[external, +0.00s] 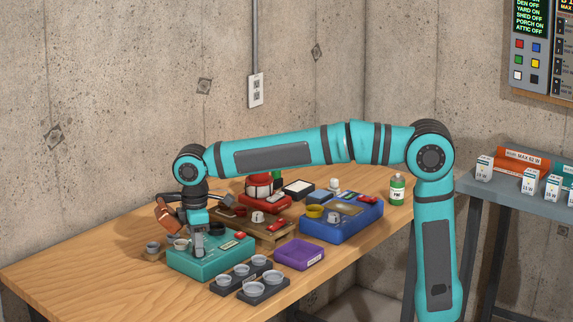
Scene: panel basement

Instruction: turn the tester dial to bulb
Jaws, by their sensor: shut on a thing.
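The tester appears to be the teal box (210,264) on the left part of the wooden table. I cannot read the dial's setting or any bulb mark from here.
A red device (262,200) and a green bottle (397,190) are behind. The table's left front (80,275) is clear.

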